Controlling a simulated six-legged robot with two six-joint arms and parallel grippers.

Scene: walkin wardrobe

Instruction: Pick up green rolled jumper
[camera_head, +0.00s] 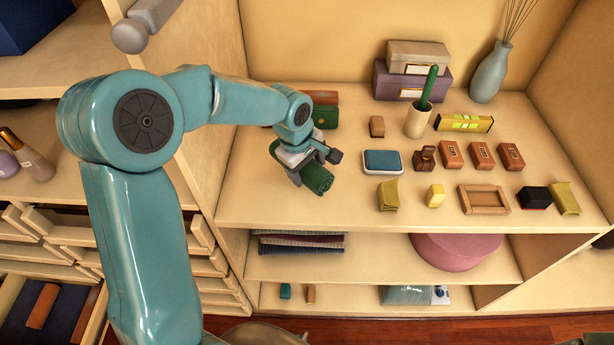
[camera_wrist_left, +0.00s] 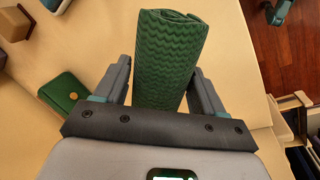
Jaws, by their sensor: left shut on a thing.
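The green rolled jumper (camera_head: 317,178) is at the left part of the wardrobe's upper shelf in the head view. My left gripper (camera_head: 308,168) is shut on it, with the arm coming in from the left. In the left wrist view the jumper (camera_wrist_left: 168,55) is a ribbed dark green roll lying between the two fingers of the left gripper (camera_wrist_left: 160,88). Its far end sticks out past the fingertips. I cannot tell whether it touches the shelf. My right gripper is not in view.
A green purse-like item (camera_head: 326,116) lies behind the gripper; it also shows in the left wrist view (camera_wrist_left: 63,92). A blue case (camera_head: 383,162), an olive cloth (camera_head: 388,195) and several small boxes stand to the right. The shelf (camera_head: 350,215) is clear at its front edge.

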